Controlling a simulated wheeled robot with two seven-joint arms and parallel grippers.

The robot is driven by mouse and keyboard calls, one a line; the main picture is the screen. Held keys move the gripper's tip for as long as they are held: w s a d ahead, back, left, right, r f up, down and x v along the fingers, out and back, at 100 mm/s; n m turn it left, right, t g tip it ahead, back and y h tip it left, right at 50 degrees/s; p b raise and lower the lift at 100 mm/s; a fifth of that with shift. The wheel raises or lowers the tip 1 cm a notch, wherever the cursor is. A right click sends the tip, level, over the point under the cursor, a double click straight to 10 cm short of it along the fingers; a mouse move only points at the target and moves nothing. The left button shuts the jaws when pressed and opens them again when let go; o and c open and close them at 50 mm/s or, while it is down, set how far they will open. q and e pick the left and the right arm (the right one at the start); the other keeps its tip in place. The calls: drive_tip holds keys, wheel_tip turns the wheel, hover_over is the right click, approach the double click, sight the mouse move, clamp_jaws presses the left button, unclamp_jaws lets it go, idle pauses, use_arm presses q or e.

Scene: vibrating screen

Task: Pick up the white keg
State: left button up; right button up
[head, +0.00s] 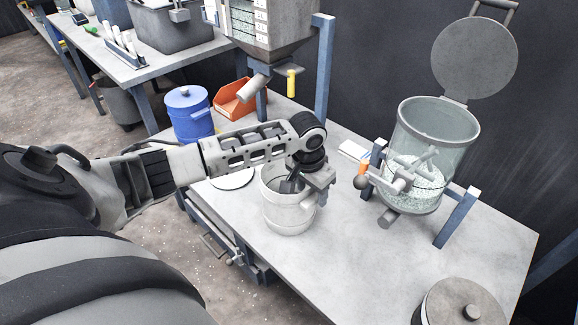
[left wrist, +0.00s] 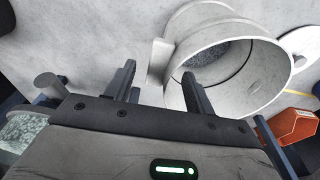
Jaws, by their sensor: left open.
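The white keg (head: 286,218) stands upright and open-topped on the grey table, near its front left edge. My left gripper (head: 304,190) is at the keg's rim from above, with its fingers pointing down. In the left wrist view the jaws (left wrist: 160,88) are open. One finger overlaps the mouth of the keg (left wrist: 262,88) and the other is outside it. A flat lug on the keg's side shows between them. I cannot tell whether a finger touches. Grey grainy stuff shows inside the keg. My right gripper is not in view.
A blue lidded drum (head: 189,116) and an orange bin (head: 236,98) stand behind to the left. A clear vessel (head: 433,150) on a blue stand is at the right. A grey lidded pot (head: 458,304) is at the front right. The table's front middle is clear.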

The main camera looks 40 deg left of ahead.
sight(311, 197)
use_arm(q)
drive_tip(key=f, duration=0.5)
drive_tip(key=shift+w+f+b, duration=0.1)
drive_tip(key=shift+w+b, duration=0.1)
drive_tip(key=shift+b, duration=0.2)
clamp_jaws()
drive_tip(key=shift+w, duration=0.1)
